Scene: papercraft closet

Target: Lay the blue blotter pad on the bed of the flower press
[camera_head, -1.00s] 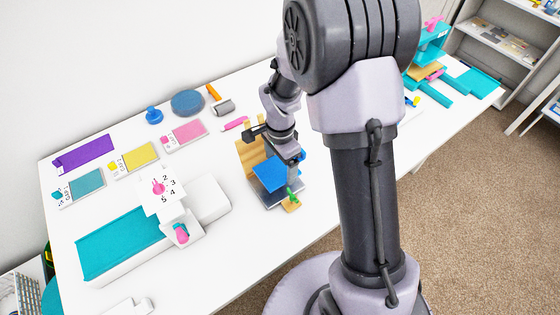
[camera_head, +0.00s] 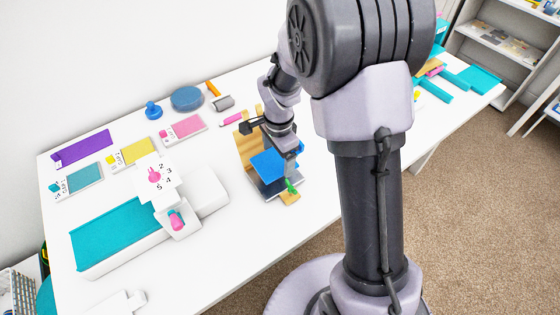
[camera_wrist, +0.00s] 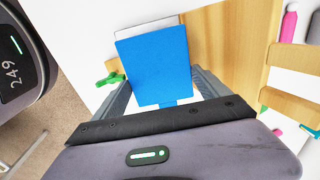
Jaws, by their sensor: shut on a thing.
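The blue blotter pad (camera_head: 268,161) is a flat blue rectangle under my wrist. In the wrist view the pad (camera_wrist: 155,60) lies between my gripper's fingers (camera_wrist: 165,88), which are shut on it. A pale grey plate (camera_wrist: 147,28) shows just past its far edge. A wooden frame (camera_head: 245,150) with upright slats stands directly behind the pad, with a green knob (camera_head: 291,186) at its front; it looks like the flower press. The pad is over or on the frame's plate; I cannot tell whether they touch. My gripper hides part of the bed.
A white machine with a teal bed (camera_head: 115,233) stands at the left front. Coloured pads, a blue disc (camera_head: 187,98) and a roller (camera_head: 222,103) lie along the back. A teal device (camera_head: 435,88) is at the far right, partly behind my arm.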

